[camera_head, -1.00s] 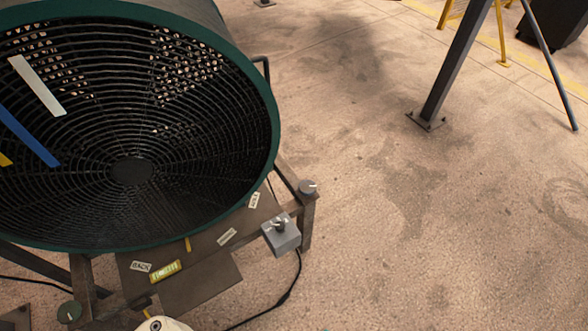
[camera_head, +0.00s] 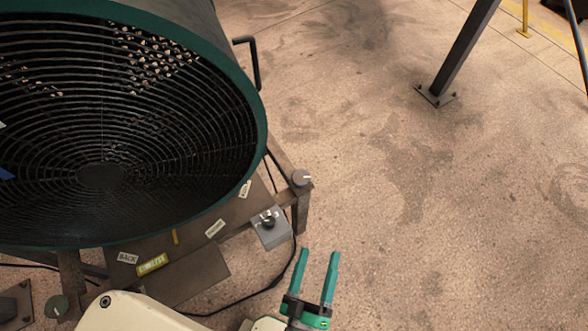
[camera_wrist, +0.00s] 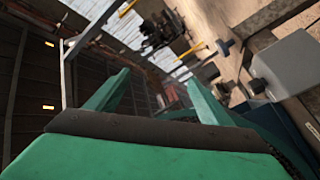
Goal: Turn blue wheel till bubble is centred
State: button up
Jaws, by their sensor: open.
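A small grey-blue wheel (camera_head: 301,177) with a pale pointer mark sits on the right corner of the fan's frame. A darker green wheel (camera_head: 57,306) sits at the lower left corner. A yellow level vial (camera_head: 152,264) lies on the base plate; its bubble is too small to make out. My gripper (camera_head: 319,252) is open and empty, below and a little right of the grey-blue wheel, apart from it. In the wrist view my gripper (camera_wrist: 157,78) has its fingers spread, and a grey-blue wheel (camera_wrist: 225,46) shows to their right.
A large green-rimmed fan (camera_head: 110,130) fills the left. A grey switch box (camera_head: 272,236) stands between my gripper and the frame, with a black cable (camera_head: 262,290) below. A dark post (camera_head: 462,55) stands at the back right. The floor on the right is clear.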

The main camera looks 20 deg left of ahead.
jog(key=w+a+f+n+y, duration=0.5)
jog(key=w+n+y, duration=0.3)
jog(key=n, duration=0.5)
jog(key=n+g+y, duration=0.7)
jog(key=n+g, duration=0.5)
jog(key=n, duration=1.4)
send_near(301, 180)
jog(key=w+x, duration=0.1)
jog(key=x, duration=0.3)
jog(key=shift+n, duration=0.3)
jog(key=x, duration=1)
jog(key=shift+w+a+f, duration=0.1)
jog(key=shift+f, duration=0.2)
jog(key=c, duration=1.1)
